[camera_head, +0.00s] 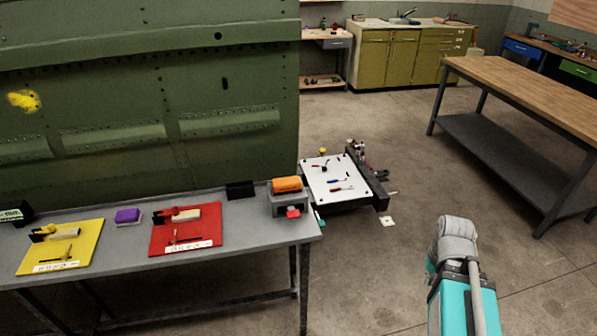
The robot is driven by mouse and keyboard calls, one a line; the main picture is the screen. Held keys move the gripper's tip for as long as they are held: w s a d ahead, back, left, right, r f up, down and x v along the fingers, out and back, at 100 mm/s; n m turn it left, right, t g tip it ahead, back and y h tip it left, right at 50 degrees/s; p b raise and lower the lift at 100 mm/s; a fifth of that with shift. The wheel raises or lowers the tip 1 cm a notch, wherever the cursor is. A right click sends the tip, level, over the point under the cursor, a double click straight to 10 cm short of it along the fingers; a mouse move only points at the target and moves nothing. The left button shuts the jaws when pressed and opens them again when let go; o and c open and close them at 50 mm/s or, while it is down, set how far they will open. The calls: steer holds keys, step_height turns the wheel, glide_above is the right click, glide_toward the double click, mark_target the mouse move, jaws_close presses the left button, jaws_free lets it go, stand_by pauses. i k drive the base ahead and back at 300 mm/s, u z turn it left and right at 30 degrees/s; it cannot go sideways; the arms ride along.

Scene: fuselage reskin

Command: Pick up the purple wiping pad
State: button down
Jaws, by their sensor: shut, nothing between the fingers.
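The purple wiping pad (128,216) lies on the grey workbench (130,256), between the yellow mat and the red mat. It has a purple top over a pale lower layer. My gripper is not visible in this view. A teal and grey part at the lower right looks like part of my own arm, well to the right of the bench and apart from the pad. Nothing touches the pad from above.
The yellow mat (30,262) and red mat (160,245) hold small tools. A grey box with an orange block (287,184) stands at the bench's right end. A green riveted panel (150,100) rises behind.

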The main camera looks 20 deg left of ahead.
mark_target(132, 216)
steer(key=u, duration=2.05)
